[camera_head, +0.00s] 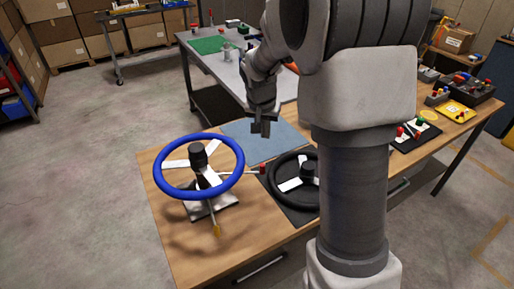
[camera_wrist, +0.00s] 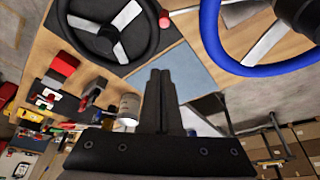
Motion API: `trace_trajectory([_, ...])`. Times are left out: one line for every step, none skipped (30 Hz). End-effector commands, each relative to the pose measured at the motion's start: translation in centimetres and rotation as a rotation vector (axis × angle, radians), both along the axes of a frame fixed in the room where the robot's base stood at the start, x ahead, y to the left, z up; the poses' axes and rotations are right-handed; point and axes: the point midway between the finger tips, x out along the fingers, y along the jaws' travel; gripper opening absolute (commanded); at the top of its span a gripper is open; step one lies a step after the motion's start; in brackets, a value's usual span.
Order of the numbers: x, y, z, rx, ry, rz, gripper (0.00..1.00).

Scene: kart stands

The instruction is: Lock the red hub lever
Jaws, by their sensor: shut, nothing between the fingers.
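The red hub lever's red knob (camera_head: 262,169) shows at the end of a thin light rod that runs right from the hub of the blue steering wheel (camera_head: 238,178). The knob is also in the wrist view (camera_wrist: 164,20), between the blue wheel (camera_wrist: 212,45) and the black wheel. A second lever with a yellow tip (camera_head: 217,230) points toward the front. The blue wheel sits tilted on a stand (camera_head: 212,208). My gripper (camera_head: 261,132) is shut and empty, above the blue-grey mat behind the wheels, apart from the red knob. Its fingers (camera_wrist: 161,75) point toward the mat in the wrist view.
A black steering wheel (camera_head: 271,180) lies on a dark mat right of the red knob, close to it. The blue-grey mat (camera_head: 240,140) is bare. Small tools and a yellow tray (camera_head: 455,112) are at the table's far right. A grey table (camera_head: 215,65) stands behind.

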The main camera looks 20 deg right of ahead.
Motion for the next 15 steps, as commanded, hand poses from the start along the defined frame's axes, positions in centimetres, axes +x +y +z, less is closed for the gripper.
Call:
trace_trajectory([0.26, -0.12, -0.29, 0.0, 0.001, -0.005, 0.0])
trace_trajectory([0.37, -0.16, -0.43, 0.0, 0.001, -0.008, 0.0])
trace_trajectory([0.46, -0.2, -0.56, 0.0, 0.001, -0.01, 0.0])
trace_trajectory([0.51, -0.22, -0.62, -0.001, 0.002, -0.011, 0.0])
trace_trajectory([0.55, -0.23, -0.66, 0.0, 0.001, -0.012, 0.0])
trace_trajectory([0.56, -0.24, -0.69, 0.0, 0.001, -0.012, 0.0])
trace_trajectory([0.56, -0.24, -0.69, 0.0, 0.001, -0.012, 0.0])
trace_trajectory([0.56, -0.24, -0.69, 0.0, 0.001, -0.012, 0.0])
trace_trajectory([0.56, -0.24, -0.68, 0.0, 0.001, -0.012, 0.0])
trace_trajectory([0.55, -0.23, -0.67, 0.0, 0.001, -0.012, 0.0])
trace_trajectory([0.55, -0.23, -0.67, 0.0, 0.001, -0.012, 0.0])
trace_trajectory([0.54, -0.23, -0.68, 0.0, 0.001, -0.012, 0.0])
trace_trajectory([0.54, -0.23, -0.68, 0.0, 0.001, -0.012, 0.0])
trace_trajectory([0.53, -0.22, -0.69, 0.0, 0.002, -0.012, 0.0])
trace_trajectory([0.55, -0.23, -0.75, 0.0, 0.002, -0.012, 0.0])
